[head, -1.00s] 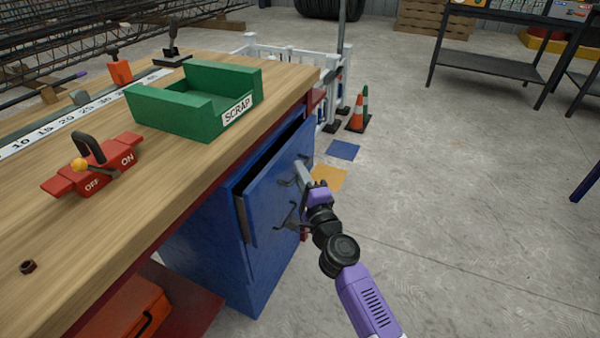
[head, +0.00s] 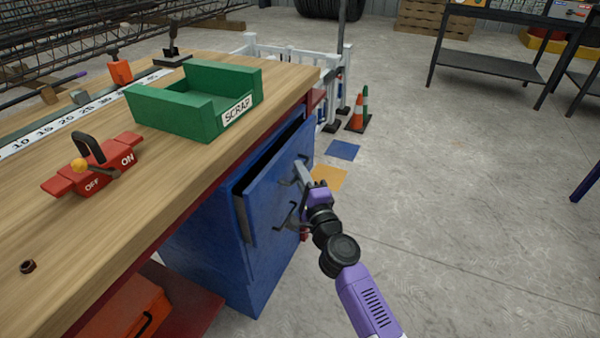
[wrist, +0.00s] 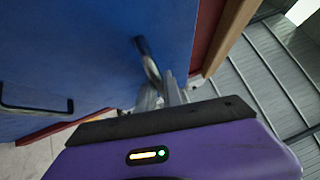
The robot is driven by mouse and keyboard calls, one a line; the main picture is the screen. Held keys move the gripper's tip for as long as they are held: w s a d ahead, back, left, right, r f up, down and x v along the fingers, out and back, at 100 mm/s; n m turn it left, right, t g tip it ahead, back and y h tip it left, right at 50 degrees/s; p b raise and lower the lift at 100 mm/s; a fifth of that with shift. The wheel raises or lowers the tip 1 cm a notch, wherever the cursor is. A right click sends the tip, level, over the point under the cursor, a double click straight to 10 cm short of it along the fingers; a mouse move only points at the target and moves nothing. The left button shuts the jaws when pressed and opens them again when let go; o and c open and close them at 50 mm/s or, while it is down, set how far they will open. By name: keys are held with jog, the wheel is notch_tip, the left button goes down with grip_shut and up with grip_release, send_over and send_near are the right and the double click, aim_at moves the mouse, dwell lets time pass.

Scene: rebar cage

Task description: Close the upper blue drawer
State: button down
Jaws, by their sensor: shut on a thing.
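The upper blue drawer (head: 270,192) stands partly out of the blue cabinet (head: 213,250) under the bench, with a dark gap along its top. My gripper (head: 301,172) is at the drawer's front, shut on the upper handle (wrist: 146,48). In the wrist view my gripper (wrist: 163,92) has its fingers around that bar, close to the blue front; the fingers partly hide it. The lower handle (wrist: 38,108) is apart from my gripper, at the left of the wrist view.
The wooden bench (head: 150,195) overhangs the cabinet and carries a green scrap tray (head: 175,118) and a red switch (head: 95,172). An orange toolbox (head: 125,310) sits on the red shelf below. The floor right of the drawer is clear; traffic cones (head: 358,115) stand farther back.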

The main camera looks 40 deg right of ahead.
jog(key=shift+w+a, duration=0.1)
jog(key=shift+w+a, duration=0.25)
jog(key=shift+w, duration=0.4)
jog(key=shift+w+a, duration=0.25)
jog(key=shift+w, duration=0.4)
jog(key=shift+w+a, duration=0.25)
jog(key=shift+w, duration=0.4)
jog(key=c, duration=1.8)
grip_release()
jog(key=shift+o, duration=0.2)
send_near(286, 172)
jog(key=x, duration=0.3)
jog(key=shift+w+d+r, duration=0.1)
jog(key=shift+d+r, duration=0.05)
